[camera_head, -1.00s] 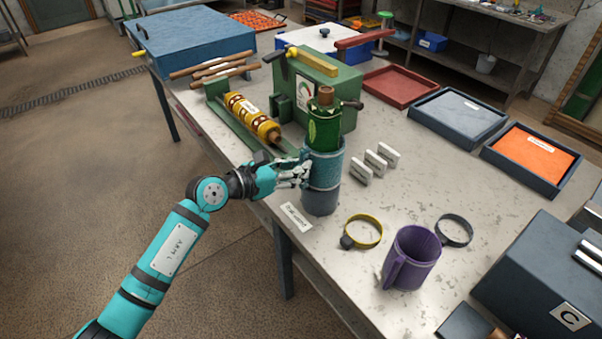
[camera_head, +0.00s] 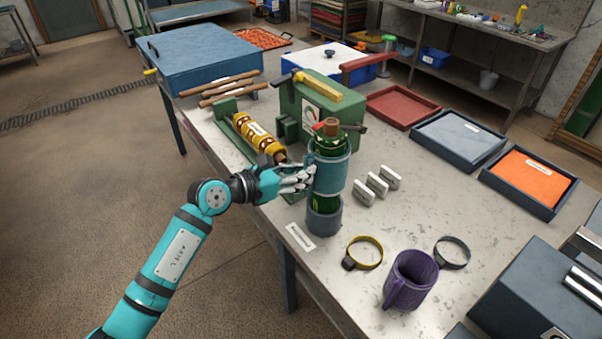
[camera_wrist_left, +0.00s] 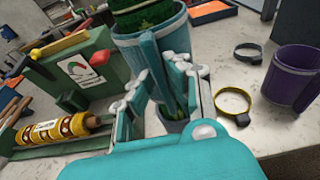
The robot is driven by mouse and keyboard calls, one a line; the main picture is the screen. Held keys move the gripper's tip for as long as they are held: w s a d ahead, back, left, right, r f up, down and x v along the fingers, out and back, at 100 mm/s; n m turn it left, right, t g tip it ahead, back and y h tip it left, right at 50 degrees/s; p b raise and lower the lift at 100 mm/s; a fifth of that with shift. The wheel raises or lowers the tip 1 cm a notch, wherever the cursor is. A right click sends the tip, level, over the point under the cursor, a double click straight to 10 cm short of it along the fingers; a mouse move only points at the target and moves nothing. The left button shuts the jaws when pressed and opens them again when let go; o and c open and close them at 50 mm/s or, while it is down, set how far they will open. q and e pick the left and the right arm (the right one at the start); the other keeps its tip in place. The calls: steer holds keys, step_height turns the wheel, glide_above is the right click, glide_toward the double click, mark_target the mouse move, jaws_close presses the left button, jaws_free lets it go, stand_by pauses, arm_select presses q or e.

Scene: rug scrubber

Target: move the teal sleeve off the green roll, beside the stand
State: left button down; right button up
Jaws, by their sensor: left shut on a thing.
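The teal sleeve (camera_head: 331,174) is around the upper part of the upright green roll (camera_head: 324,203). Green shows above the sleeve and again below it. The roll's foot sits in the grey-blue stand (camera_head: 323,221) on the table. My left gripper (camera_head: 309,176) is shut on the sleeve's left side; in the left wrist view its fingers (camera_wrist_left: 165,88) lie against the sleeve (camera_wrist_left: 158,48), with the green roll (camera_wrist_left: 146,17) inside. The lower roll is mostly hidden by the fingers there. My right gripper is in neither current view.
A green machine (camera_head: 308,103) with a yellow patterned roller (camera_head: 260,138) stands behind. Several metal blocks (camera_head: 378,185) are right of the stand. Yellow (camera_head: 363,252) and dark ring clamps (camera_head: 453,253) and a purple mug (camera_head: 411,280) are in front. A label (camera_head: 299,236) lies beside the stand.

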arm_select(q)
steer(key=shift+r+p, duration=2.05)
steer(key=shift+r, duration=0.85)
step_height(320, 180, up, 16)
steer(key=p, duration=0.9)
steer(key=shift+r, duration=0.25)
